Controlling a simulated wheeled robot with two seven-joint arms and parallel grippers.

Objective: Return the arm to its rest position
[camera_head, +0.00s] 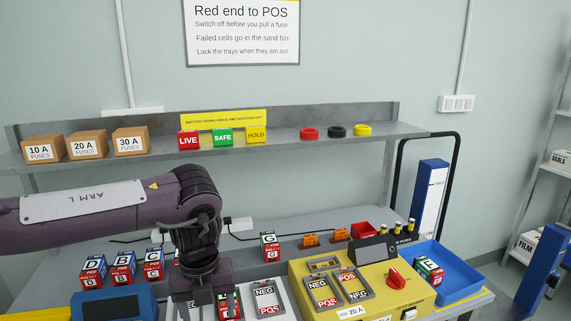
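My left arm, purple and labelled ARM L, comes in from the left and bends down at the wrist over the bench. Its gripper (203,297) points down at the bottom of the view, in front of the bench's cells. The fingertips are hidden or cut off, so I cannot tell whether it is open or shut. A red, white and green cell (229,304) shows just right of the gripper; I cannot tell whether they touch. My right gripper is not in view.
Cells marked D, B and C (122,268) stand left of the wrist. A yellow fuse box (315,268) with NEG/POS cells and a red knob is to the right, beside a blue tray (466,284). A grey shelf (290,141) with fuse boxes runs above the arm.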

